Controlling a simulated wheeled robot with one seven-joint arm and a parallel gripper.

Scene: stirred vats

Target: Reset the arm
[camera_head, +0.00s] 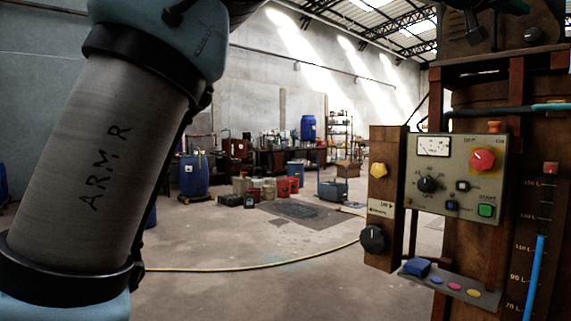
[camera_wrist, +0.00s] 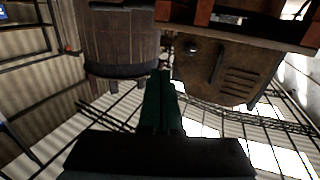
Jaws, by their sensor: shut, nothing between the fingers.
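My arm, marked "ARM R", fills the left of the head view; my gripper is outside that view. In the wrist view my gripper (camera_wrist: 162,72) shows as two dark green fingers side by side, pressed together with nothing between them. It points up toward the roof. A wooden vat or tub (camera_wrist: 122,38) hangs in view just left of the fingertips. The underside of a brownish box with slots (camera_wrist: 228,75) is to their right. I cannot tell how far the fingers are from either.
At right in the head view stands a control panel (camera_head: 456,178) with a gauge, a red knob and a green button. A wooden post (camera_head: 383,200) with a black knob is beside it. A yellow hose (camera_head: 255,269) crosses the floor. Blue drums (camera_head: 195,176) stand farther back. The middle floor is open.

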